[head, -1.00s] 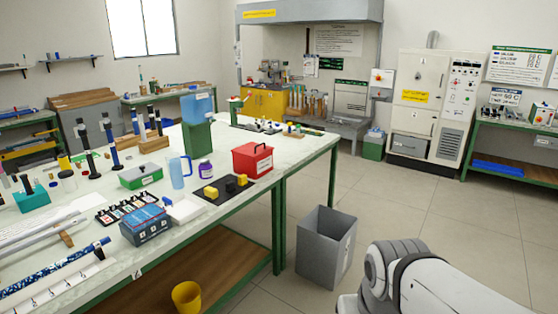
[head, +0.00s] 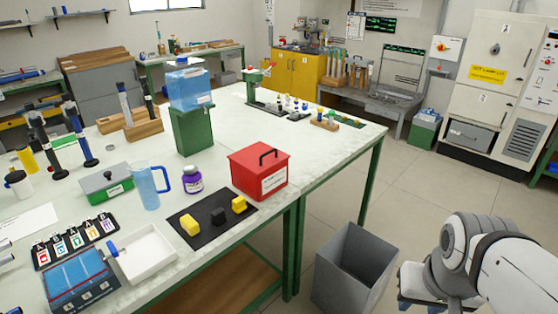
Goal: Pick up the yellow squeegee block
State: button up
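A black mat (head: 203,236) lies near the front edge of the white table. I cannot tell from this view which yellow one is the squeegee block. My arm shows at the lower right, beyond the table edge and well away from the mat. I cannot make out my gripper's fingers in the frame.
A red box (head: 259,172) stands right behind the mat. A purple-labelled jar (head: 193,181), a blue jug (head: 146,187) and a white tray (head: 150,254) stand left of it. A grey bin (head: 352,270) stands on the floor between the table and my arm.

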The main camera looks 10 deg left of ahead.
aim_at(239, 203)
jog(key=u, duration=0.55)
jog(key=i, duration=1.15)
jog(key=u, duration=1.25)
jog(key=i, duration=0.35)
jog(key=u, duration=0.05)
jog(key=k, duration=0.8)
jog(key=u, duration=0.15)
jog(key=i, duration=0.8)
jog(key=z, duration=0.05)
